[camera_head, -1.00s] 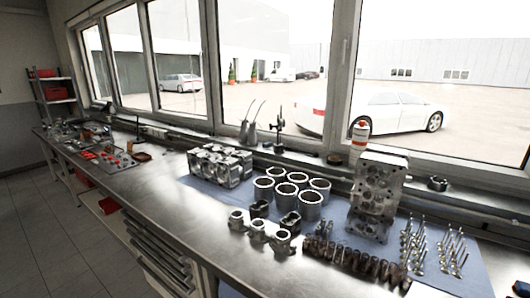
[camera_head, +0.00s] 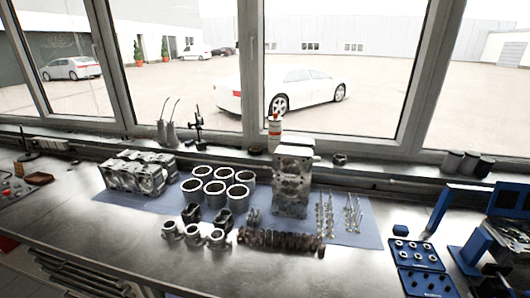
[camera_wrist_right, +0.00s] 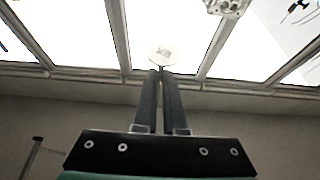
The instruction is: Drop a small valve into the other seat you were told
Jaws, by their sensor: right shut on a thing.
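In the right wrist view, my right gripper (camera_wrist_right: 162,74) is shut, its two dark fingers close together. A small valve (camera_wrist_right: 167,54) is held at the fingertips, and its pale round head shows just beyond them. In the head view, the grey cylinder head (camera_head: 291,182) stands upright on the blue mat. Its seats are too small to tell apart. Several other valves (camera_head: 325,215) stand in two groups to its right, the second group (camera_head: 353,212) farther right. Neither gripper shows in the head view. My left gripper is not in view.
Blue trays (camera_head: 415,252) and a blue fixture (camera_head: 490,240) stand at the right. Bare bench lies in front.

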